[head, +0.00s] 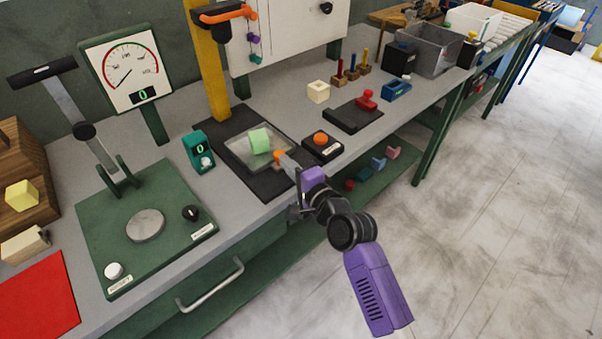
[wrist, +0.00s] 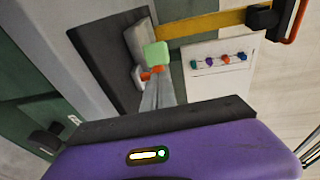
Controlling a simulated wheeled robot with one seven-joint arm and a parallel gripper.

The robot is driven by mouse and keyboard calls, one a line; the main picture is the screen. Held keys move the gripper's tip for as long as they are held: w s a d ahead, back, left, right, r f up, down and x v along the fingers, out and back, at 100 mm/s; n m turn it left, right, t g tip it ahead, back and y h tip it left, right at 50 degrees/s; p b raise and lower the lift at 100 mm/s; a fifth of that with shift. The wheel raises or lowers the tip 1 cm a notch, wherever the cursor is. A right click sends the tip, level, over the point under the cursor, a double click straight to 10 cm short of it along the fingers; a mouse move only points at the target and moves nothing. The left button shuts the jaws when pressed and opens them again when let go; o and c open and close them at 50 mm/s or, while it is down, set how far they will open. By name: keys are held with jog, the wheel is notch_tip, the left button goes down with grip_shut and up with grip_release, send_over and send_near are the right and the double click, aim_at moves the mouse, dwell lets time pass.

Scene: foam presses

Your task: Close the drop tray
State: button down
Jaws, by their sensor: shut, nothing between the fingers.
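The drop tray (head: 238,152) is a shallow grey tray on a dark base plate (head: 215,142) at the foot of a yellow column. A pale green foam block (head: 259,140) sits in it; the block also shows in the wrist view (wrist: 156,54). My gripper (head: 279,156) is shut and empty. Its orange tips are at the tray's near right side, just beside the green block. In the wrist view my gripper (wrist: 152,73) points at the tray (wrist: 137,42), and its tips overlap the block's lower edge. I cannot tell whether they touch the tray or block.
A black box with an orange button (head: 321,140) stands right of the tray. A green counter (head: 199,150) stands left of it. The yellow column (head: 211,75) rises behind. Open floor lies at right.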

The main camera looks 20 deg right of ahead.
aim_at(261, 140)
jog(key=w+a, duration=0.1)
jog(key=w, duration=0.2)
jog(key=w+a, duration=0.1)
jog(key=w, duration=0.2)
jog(key=w+a+b, duration=0.1)
jog(key=w, duration=0.2)
jog(key=shift+w, duration=0.1)
jog(key=shift+w+a, duration=0.1)
jog(key=shift+w, duration=0.35)
jog(key=shift+r, duration=0.15)
jog(key=shift+w+a, duration=0.1)
